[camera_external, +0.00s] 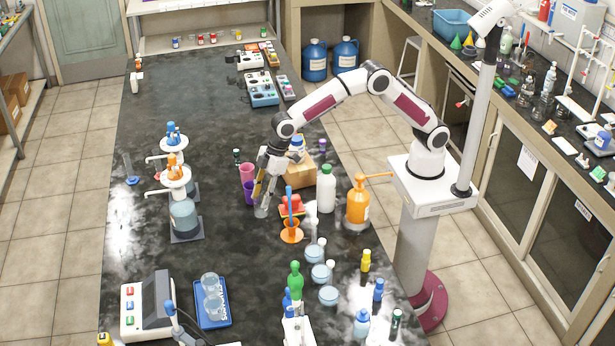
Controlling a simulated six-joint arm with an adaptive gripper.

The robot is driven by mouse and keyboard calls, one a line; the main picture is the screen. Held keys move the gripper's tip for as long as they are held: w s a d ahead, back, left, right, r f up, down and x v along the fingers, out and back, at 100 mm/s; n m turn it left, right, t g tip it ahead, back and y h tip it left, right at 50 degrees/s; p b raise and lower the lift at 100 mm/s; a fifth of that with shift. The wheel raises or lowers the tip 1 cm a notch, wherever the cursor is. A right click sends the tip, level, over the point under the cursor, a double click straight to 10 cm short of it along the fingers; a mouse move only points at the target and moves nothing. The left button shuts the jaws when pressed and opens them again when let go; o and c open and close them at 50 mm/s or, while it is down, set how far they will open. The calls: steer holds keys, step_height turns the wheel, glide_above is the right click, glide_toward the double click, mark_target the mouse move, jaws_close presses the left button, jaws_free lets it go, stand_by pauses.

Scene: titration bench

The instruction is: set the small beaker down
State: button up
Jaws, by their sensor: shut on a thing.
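My gripper (265,185) points down over the dark bench, left of the cardboard box. It is shut on the small beaker (262,210), a clear glass vessel just below the fingertips. The beaker looks roughly upright and close to the bench top. I cannot tell whether its base touches the bench (215,265). The fingers hide the beaker's upper part.
Purple cups (248,190) stand close on the gripper's left. An orange holder (291,232), a white bottle (326,188) and an orange pump bottle (358,205) stand to the right. Bottle-top dispensers (184,215) stand at the left. A blue tray (222,318) holds glass beakers in front.

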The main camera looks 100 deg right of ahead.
steer(key=shift+f, duration=0.1)
steer(key=shift+f, duration=1.75)
steer(key=shift+f, duration=0.2)
steer(key=o, duration=1.1)
steer(key=shift+c, duration=0.2)
steer(key=shift+r, duration=0.1)
steer(key=v, duration=1.2)
steer(key=shift+r, duration=0.1)
